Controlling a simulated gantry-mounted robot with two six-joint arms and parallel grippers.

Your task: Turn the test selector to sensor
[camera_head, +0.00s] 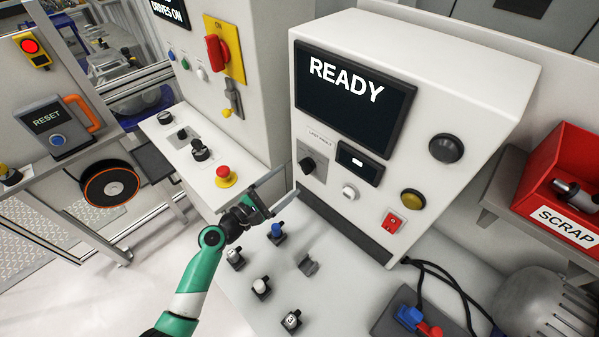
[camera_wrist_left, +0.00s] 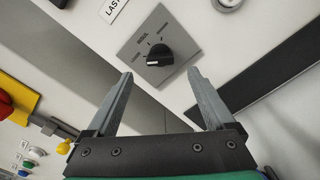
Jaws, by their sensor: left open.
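The test selector (camera_head: 308,165) is a black knob on a grey square plate, low on the left of the white tester's front. In the left wrist view the selector (camera_wrist_left: 159,55) shows small printed words around it, too small to read surely. A white mark shows on the knob's lower left side. My left gripper (camera_head: 288,182) is open and empty, just left of and below the selector. In the left wrist view its fingertips (camera_wrist_left: 160,73) lie on either side of the knob, apart from it. My right gripper is not in view.
The tester's screen (camera_head: 355,90) reads READY. A small display (camera_head: 360,165), white button (camera_head: 349,192), red switch (camera_head: 393,222) and yellow button (camera_head: 412,201) are right of the selector. A red emergency button (camera_head: 225,176) stands left of my gripper. Several small parts stand on the bench below.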

